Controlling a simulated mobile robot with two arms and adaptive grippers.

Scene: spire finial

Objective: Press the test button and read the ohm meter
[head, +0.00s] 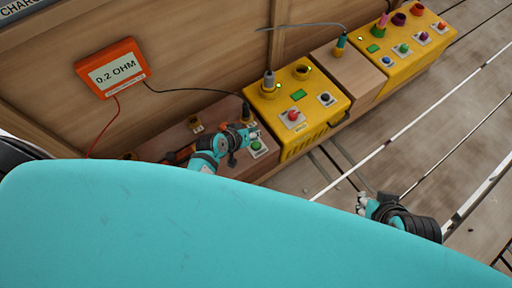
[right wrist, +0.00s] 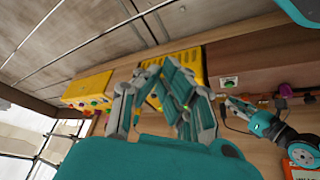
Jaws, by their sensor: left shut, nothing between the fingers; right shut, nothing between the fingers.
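The orange ohm meter (head: 110,68) is at the upper left in the head view and reads "0.2 OHM". A red and a black lead run from it. A green button (head: 257,147) on a white plate sits on the wooden ledge, left of the yellow box; it also shows in the right wrist view (right wrist: 229,82). My left gripper (head: 251,132) is shut and empty, right beside the button. I cannot tell whether it touches it. My right gripper (head: 362,204) is shut and empty, out over the deck, apart from the boxes.
A yellow box (head: 317,129) with a red and a dark button stands right of the green button. Another yellow box (head: 376,75) with several coloured buttons and plugs is farther right. A cable (head: 300,26) arches between them. The planked deck (head: 440,120) in front is largely clear.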

